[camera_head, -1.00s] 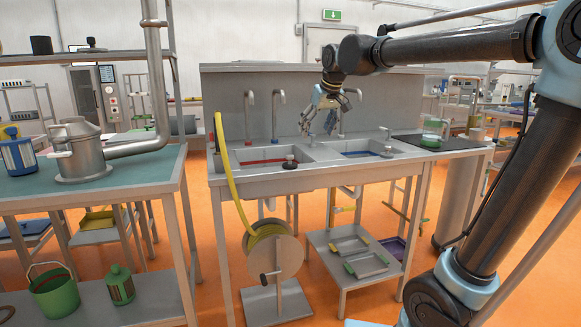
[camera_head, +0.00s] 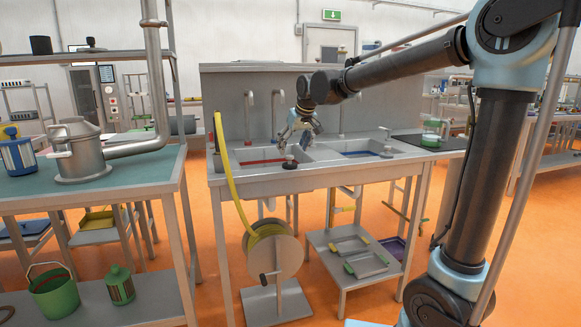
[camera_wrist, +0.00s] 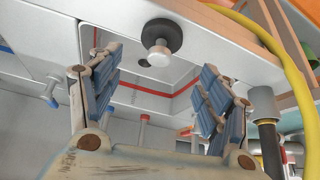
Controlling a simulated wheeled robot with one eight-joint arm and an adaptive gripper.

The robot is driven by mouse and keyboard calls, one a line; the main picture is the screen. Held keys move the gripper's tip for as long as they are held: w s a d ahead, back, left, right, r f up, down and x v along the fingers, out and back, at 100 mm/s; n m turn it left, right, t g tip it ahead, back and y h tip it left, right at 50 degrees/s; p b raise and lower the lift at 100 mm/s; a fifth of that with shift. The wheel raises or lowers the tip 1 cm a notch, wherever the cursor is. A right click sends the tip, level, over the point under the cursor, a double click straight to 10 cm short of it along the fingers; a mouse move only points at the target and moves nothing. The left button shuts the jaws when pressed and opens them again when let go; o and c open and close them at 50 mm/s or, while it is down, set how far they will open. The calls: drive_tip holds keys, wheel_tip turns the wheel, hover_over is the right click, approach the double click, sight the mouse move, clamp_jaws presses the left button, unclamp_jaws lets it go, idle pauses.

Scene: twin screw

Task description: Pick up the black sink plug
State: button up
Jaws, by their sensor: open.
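The black sink plug (camera_head: 290,164), a dark disc with a pale metal knob, sits on the front rim of the left basin (camera_head: 262,156), near that basin's right end. In the wrist view the plug (camera_wrist: 161,38) shows whole, lying on the pale rim beyond and between my fingertips. My gripper (camera_head: 292,142) is above the plug, tilted downward. Its two blue-padded fingers (camera_wrist: 160,62) are spread wide with nothing between them. Contact with the plug is not seen.
A yellow hose (camera_head: 229,178) hangs over the counter's left end to a reel (camera_head: 274,255). Taps (camera_head: 277,112) stand behind the basins. The right basin (camera_head: 358,153) is beside the left one. A green-lidded container (camera_head: 431,135) stands at the counter's right end.

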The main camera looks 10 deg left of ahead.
sight(290, 156)
drive_tip(key=shift+x, duration=3.1)
drive_tip(key=shift+d, duration=0.15)
drive_tip(key=shift+c, duration=0.5)
drive_tip(key=c, duration=1.1)
drive_tip(key=shift+r, duration=0.1)
drive_tip(key=shift+c, duration=0.2)
